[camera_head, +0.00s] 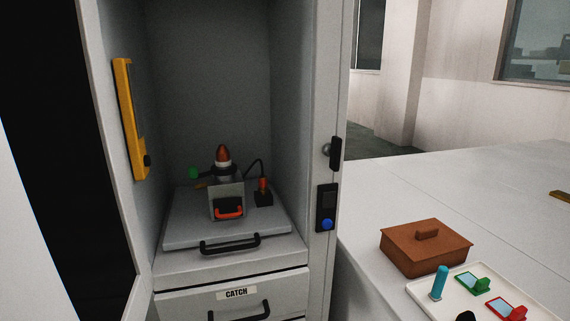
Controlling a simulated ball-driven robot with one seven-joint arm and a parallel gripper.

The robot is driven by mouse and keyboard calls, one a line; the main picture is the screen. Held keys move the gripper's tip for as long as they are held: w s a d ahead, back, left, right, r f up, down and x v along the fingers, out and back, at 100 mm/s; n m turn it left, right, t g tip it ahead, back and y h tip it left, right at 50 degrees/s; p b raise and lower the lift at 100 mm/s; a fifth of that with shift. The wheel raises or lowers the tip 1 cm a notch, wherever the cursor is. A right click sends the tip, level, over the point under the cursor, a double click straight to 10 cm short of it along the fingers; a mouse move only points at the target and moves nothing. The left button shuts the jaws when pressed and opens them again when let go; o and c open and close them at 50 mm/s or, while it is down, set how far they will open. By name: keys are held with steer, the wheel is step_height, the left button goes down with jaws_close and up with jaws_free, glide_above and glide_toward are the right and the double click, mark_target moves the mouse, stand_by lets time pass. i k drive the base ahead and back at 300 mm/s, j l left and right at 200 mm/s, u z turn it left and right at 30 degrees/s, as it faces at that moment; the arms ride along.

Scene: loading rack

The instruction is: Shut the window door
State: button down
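The window door (55,130) is at the left edge of the head view. It has a dark pane in a pale frame and appears swung open, leaving the cabinet front uncovered. Its outer edge is cut off by the picture. The tall grey cabinet (215,60) is open, with its interior visible. On its right front post are a black latch-like part (335,153) and a black panel with a blue button (326,208). My gripper is not in view, so its state is not shown.
Inside, a pull-out shelf (185,232) with a black handle holds an orange-tipped device (223,165). A yellow-framed panel (123,120) is on the inner left wall. A drawer marked CATCH (190,302) is below. The right table (450,185) bears a brown box (405,250) and a tray (425,292).

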mark_target(72, 248)
steer(key=i+j+u, duration=0.1)
steer(key=u, duration=0.25)
steer(key=i+u, duration=0.1)
steer(key=u, duration=0.25)
steer(key=i+u, duration=0.1)
steer(key=u, duration=0.25)
